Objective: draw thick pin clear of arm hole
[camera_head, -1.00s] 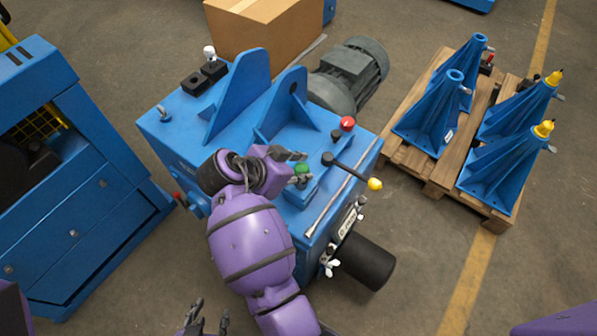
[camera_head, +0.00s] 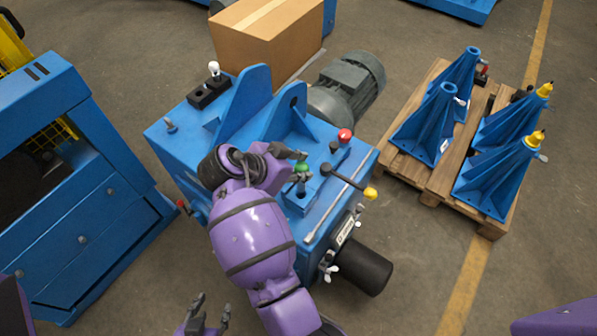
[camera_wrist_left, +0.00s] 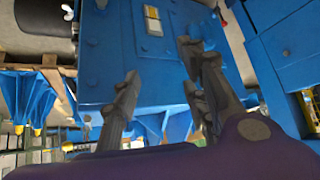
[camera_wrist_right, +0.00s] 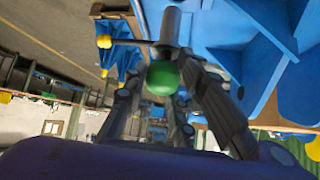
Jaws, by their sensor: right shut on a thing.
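The green knob (camera_head: 302,168) of a pin shows at the fingertips of my right gripper (camera_head: 290,160), above the blue machine's top. In the right wrist view the round green knob (camera_wrist_right: 163,78) sits between the fingers, with a grey shaft (camera_wrist_right: 171,27) running away from it. My right gripper (camera_wrist_right: 155,100) is shut on this pin. The shaft's far end and the arm hole are not clear, so I cannot tell whether the pin is still inside. My left gripper (camera_head: 205,318) is empty with its fingers apart, low in front of the machine; its fingers (camera_wrist_left: 160,95) also show apart in the left wrist view.
Two upright blue plates (camera_head: 240,105) stand behind my right gripper. A lever with a yellow knob (camera_head: 370,193) and a red knob (camera_head: 345,135) are close on its right. A black block (camera_head: 209,93) holds a white-knobbed pin. A pallet (camera_head: 431,190) with blue stands is at right.

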